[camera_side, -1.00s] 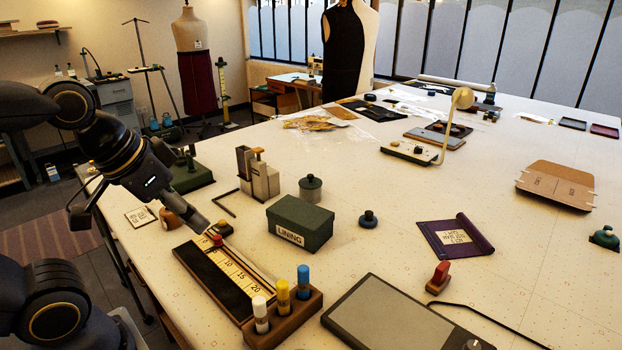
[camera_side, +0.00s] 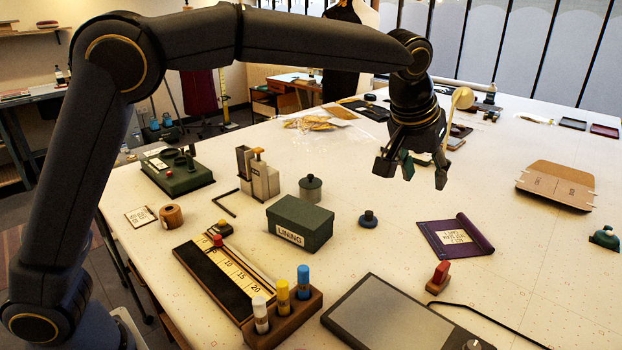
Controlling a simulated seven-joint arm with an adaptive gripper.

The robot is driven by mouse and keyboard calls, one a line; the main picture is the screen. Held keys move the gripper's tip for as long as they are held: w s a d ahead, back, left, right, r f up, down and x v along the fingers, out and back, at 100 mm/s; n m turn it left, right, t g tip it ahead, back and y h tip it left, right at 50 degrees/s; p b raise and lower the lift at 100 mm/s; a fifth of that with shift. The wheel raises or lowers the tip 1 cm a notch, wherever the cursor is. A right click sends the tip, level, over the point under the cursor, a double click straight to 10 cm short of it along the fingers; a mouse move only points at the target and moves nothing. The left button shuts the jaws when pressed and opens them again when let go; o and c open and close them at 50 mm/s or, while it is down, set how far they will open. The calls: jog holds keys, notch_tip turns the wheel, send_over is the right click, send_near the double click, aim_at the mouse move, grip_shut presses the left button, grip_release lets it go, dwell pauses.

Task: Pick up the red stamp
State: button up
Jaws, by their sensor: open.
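The red stamp (camera_side: 440,273) stands upright on the table, at the right of the dark flat tablet. It has a red upper part on a brown base. My gripper (camera_side: 413,178) is open and empty. It hangs in the air pointing down, above and to the left of the purple folded cloth, and appears farther back than the stamp. Nothing hides the stamp.
The dark tablet (camera_side: 378,318) lies left of the stamp, with a black cable (camera_side: 497,322) running past it. The purple cloth (camera_side: 455,238) lies behind it. A green LINING box (camera_side: 300,222) and a block of bottles (camera_side: 283,317) stand left. Table right of the stamp is clear.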

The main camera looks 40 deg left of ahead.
jog(key=m+g, duration=0.1)
send_near(444, 265)
jog(key=x, duration=0.4)
jog(key=shift+s+f, duration=0.2)
jog(key=shift+s, duration=0.2)
jog(key=shift+w+x, duration=0.2)
jog(key=shift+x, duration=1.35)
jog(key=shift+w+x, duration=0.2)
jog(key=shift+x, duration=1.3)
jog(key=shift+r, duration=0.15)
jog(key=shift+c, duration=0.3)
grip_shut()
